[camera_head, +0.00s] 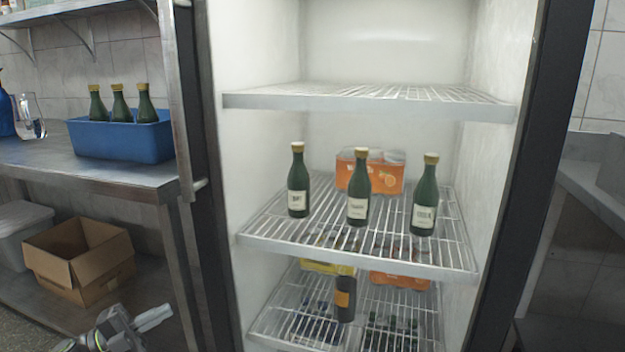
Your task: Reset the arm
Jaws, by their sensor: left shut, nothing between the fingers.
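My left gripper (157,318) shows at the lower left edge of the head view, with its fingers together and nothing held. It is low, in front of the cardboard box and left of the open fridge, apart from both. The rest of my left arm is mostly cut off by the bottom edge. My right gripper is out of view.
The fridge's middle shelf (270,236) holds three green bottles (358,190) in front of an orange carton (384,176). A dark bottle (345,295) stands lower. The top shelf (370,100) is empty. At left, a steel table (100,177) bears a blue crate (122,141) of bottles; below sits an open cardboard box (95,280).

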